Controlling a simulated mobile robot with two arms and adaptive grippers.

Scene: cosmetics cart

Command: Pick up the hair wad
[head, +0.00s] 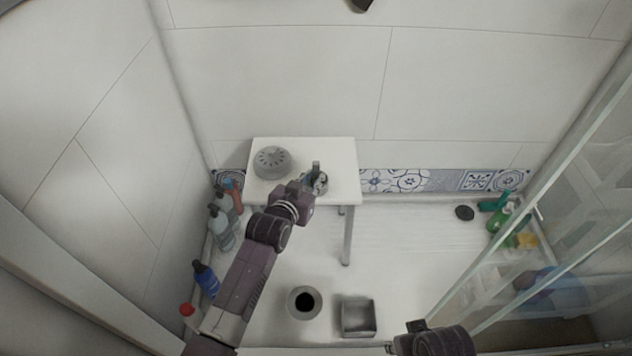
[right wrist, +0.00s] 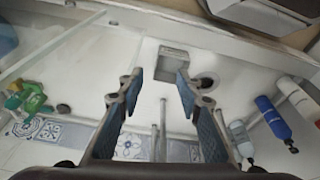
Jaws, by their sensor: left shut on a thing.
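My left gripper (head: 314,180) is over the right part of a small white table (head: 345,155). It is shut on a small greyish thing (head: 321,186), likely the hair wad, mostly hidden by the fingers; its shape is hard to make out. I cannot tell whether it touches the tabletop. A grey round drain-like piece with slots (head: 272,162) sits on the table to the left of the gripper. My right gripper (right wrist: 160,88) is open and empty in the right wrist view, its two fingers wide apart.
A round bin with a dark opening (head: 304,302) and a square metal container (head: 358,316) stand in front of the table. Bottles (head: 222,222) line the left wall. Green bottles (head: 502,220) and a dark disc (head: 464,212) lie right. Glass panels (head: 560,200) bound the right side.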

